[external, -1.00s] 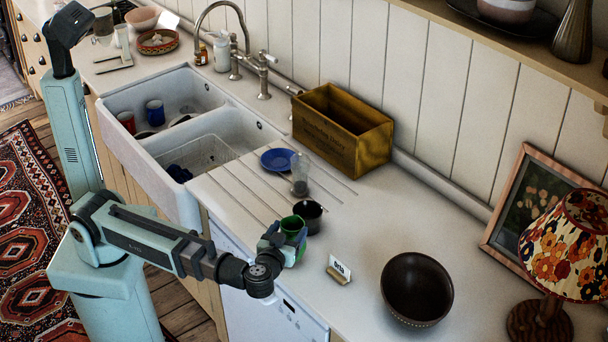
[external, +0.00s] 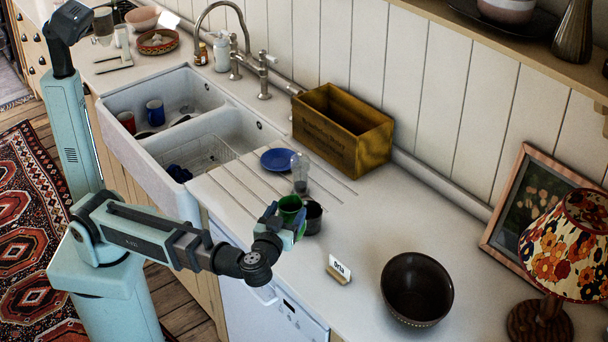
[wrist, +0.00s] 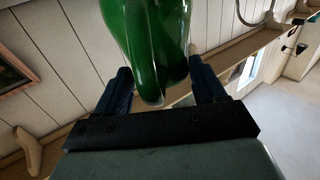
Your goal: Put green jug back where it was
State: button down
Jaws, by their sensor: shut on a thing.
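The green jug (external: 290,207) is held upright above or at the counter beside the sink, at the left of a black cup (external: 312,218). My gripper (external: 285,222) is shut on the jug. In the wrist view the glossy green jug (wrist: 150,45) fills the top middle, between the two dark fingers of my gripper (wrist: 160,88). The jug's base is hidden by my gripper in the external view, so I cannot tell whether it touches the counter.
A clear glass (external: 300,174) and a blue plate (external: 278,160) stand behind the jug. A wooden crate (external: 342,130) is against the wall. A small card sign (external: 339,269) and a dark bowl (external: 417,288) are to the right. The sink (external: 190,125) is at the left.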

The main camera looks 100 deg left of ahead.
notch_tip(320, 180, up, 6)
jog(key=shift+w+a, duration=0.1)
jog(key=shift+w, duration=0.25)
jog(key=w+a+m+t+h, duration=0.25)
jog(key=w+a, duration=0.25)
jog(key=w, duration=0.5)
jog(key=w+a+m+t+h, duration=0.1)
jog(key=w+a+m+t, duration=0.15)
jog(key=w+a, duration=0.6)
jog(key=w+a+m+t+h, duration=0.15)
jog(key=w+t, duration=0.25)
jog(key=w, duration=0.8)
notch_tip(320, 180, down, 15)
jog(key=shift+w+a, duration=0.2)
jog(key=shift+a, duration=0.2)
jog(key=shift+f, duration=0.15)
jog(key=shift+c, duration=0.5)
grip_release()
